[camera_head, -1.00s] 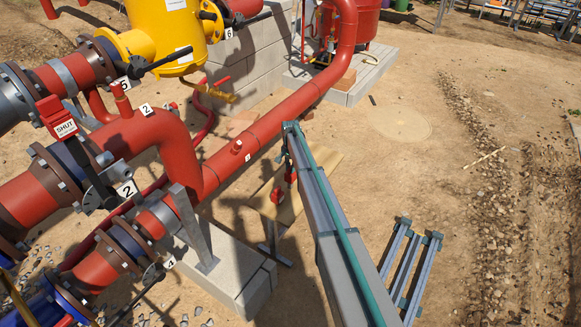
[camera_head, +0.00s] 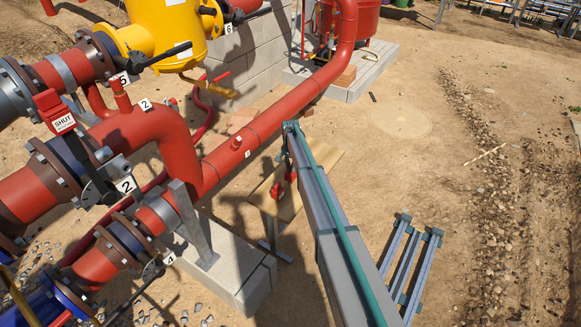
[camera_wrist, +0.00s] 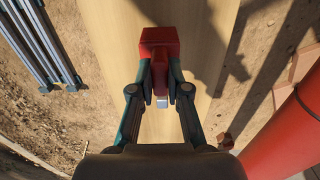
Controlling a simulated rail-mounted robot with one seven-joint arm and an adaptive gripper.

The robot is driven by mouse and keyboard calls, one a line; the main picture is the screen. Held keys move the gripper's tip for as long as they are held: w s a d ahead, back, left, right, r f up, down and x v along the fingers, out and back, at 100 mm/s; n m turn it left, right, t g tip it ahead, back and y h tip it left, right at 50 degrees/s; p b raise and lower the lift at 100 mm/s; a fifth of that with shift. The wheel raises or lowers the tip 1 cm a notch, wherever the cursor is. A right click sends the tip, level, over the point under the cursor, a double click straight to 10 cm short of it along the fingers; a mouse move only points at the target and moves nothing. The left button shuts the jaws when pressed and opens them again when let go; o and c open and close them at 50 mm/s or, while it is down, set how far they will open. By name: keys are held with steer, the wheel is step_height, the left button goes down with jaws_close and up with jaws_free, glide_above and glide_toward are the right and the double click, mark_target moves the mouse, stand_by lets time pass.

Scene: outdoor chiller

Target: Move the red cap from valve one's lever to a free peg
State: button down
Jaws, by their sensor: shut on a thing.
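My gripper (camera_wrist: 160,80) is shut on a red cap (camera_wrist: 160,40) in the wrist view. The cap is a red block with a narrower red part between the fingers, and a small pale piece shows below it. A pale wooden board (camera_wrist: 112,45) lies beneath. It also shows in the head view (camera_head: 257,201), where small red parts (camera_head: 277,192) appear over it beside my arm; which is the held cap I cannot tell. A red cap marked SHUT (camera_head: 53,112) sits on the lever of the valve labelled 2. I cannot make out free pegs.
A long red pipe (camera_head: 270,122) runs behind the board, and a red pipe (camera_wrist: 285,140) stands close on the right in the wrist view. A grey post (camera_head: 190,220) stands on a concrete block (camera_head: 225,263). A grey rack (camera_head: 405,262) lies right. Bare ground extends farther right.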

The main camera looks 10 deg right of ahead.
steer(key=shift+f, duration=0.2)
steer(key=shift+f, duration=0.35)
steer(key=shift+f+b, duration=0.4)
steer(key=shift+f, duration=0.25)
steer(key=c, duration=0.6)
jaws_free()
steer(key=shift+r, duration=0.1)
steer(key=shift+r+p, duration=1.25)
steer(key=shift+r, duration=2.2)
